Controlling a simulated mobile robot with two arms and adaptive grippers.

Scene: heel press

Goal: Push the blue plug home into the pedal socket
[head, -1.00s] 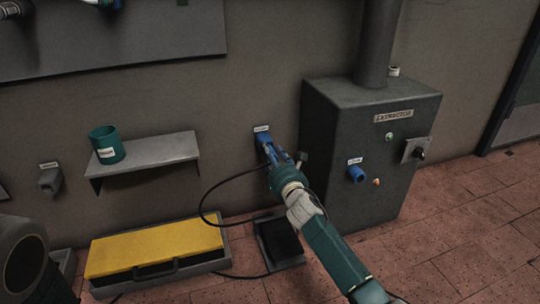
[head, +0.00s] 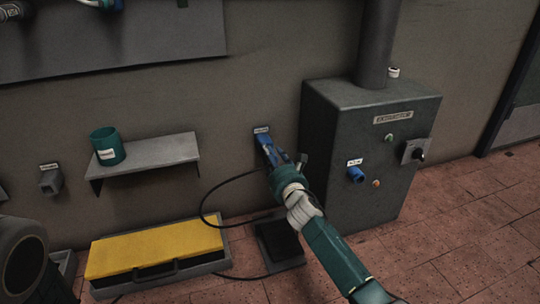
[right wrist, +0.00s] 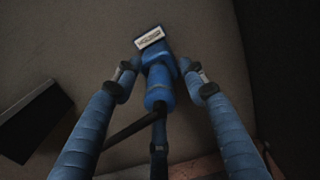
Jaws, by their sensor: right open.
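The blue plug (right wrist: 158,92) points into a blue socket (right wrist: 157,60) under a white label on the wall. Its front end meets the socket, but I cannot tell how deep it sits. A black cable trails from its back. My right gripper (right wrist: 160,76) is open, with one finger on each side of the plug and socket and a gap to both. In the head view my right gripper (head: 270,151) reaches the wall socket (head: 259,138) and mostly hides the plug. My left gripper is not in view.
A shelf (head: 150,153) with a green cup (head: 107,146) is on the left. A black pedal (head: 279,242) and a yellow-topped case (head: 150,249) lie on the floor.

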